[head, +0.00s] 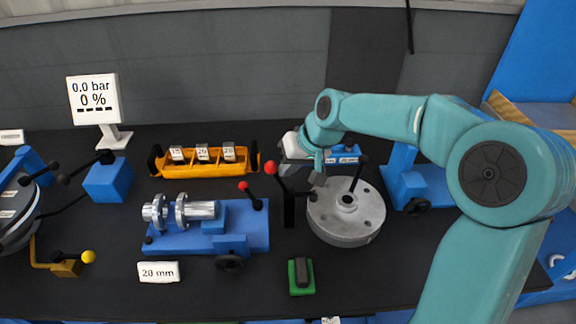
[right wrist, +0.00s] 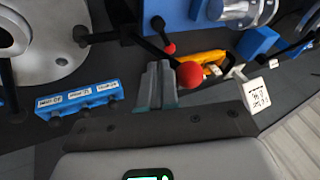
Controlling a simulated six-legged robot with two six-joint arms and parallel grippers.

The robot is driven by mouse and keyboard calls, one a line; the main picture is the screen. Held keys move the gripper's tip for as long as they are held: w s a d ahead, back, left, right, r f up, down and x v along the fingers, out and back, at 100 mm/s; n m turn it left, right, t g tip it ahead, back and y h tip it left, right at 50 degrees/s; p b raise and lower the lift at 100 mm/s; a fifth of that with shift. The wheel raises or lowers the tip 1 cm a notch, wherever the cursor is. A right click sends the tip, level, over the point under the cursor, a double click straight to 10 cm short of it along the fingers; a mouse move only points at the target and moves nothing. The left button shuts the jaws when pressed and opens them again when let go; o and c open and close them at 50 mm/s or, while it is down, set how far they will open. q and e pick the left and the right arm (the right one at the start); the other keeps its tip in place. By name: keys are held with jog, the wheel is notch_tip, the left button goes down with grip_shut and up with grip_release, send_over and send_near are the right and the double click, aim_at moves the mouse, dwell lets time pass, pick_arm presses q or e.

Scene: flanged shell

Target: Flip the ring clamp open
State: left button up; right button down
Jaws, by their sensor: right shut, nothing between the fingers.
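My right gripper (head: 318,180) is shut and empty, above the left rim of the round grey metal disc (head: 345,232). A black lever with a red ball knob (head: 270,168) rises from a black post (head: 289,208) just left of the disc. In the right wrist view my shut fingers (right wrist: 157,88) appear beside that red knob (right wrist: 190,75); I cannot tell whether they touch. A second, red-tipped lever (head: 244,185) stands on the blue fixture (head: 255,235), which carries a silver flanged shell (head: 203,210). Which part is the ring clamp is not clear. My left gripper is out of view.
A yellow rack (head: 205,170) with numbered blocks stands behind the blue fixture. A display reading 0.0 bar (head: 94,99) stands at the back left. A green-based switch (head: 301,277) and a "20 mm" card (head: 158,272) lie in front. A blue labelled block (right wrist: 78,100) is near my wrist.

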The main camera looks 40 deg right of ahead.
jog(key=shift+w+a+h+p, duration=0.15)
jog(key=shift+a+h+p, duration=0.15)
jog(key=shift+p, duration=0.35)
jog(key=shift+w+a+g+h+p, duration=0.55)
jog(key=shift+a+g+h+p, duration=0.25)
jog(key=shift+p, duration=0.5)
jog(key=w+a+f+n+g+h, duration=0.1)
jog(key=w+a+f+g+h, duration=0.2)
jog(key=a+f+h, duration=0.2)
jog(key=shift+f+g+h+b, duration=0.25)
jog(key=shift+g+h+b, duration=0.15)
jog(key=shift+h, duration=0.6)
jog(key=shift+a+f, duration=0.15)
jog(key=shift+a, duration=0.05)
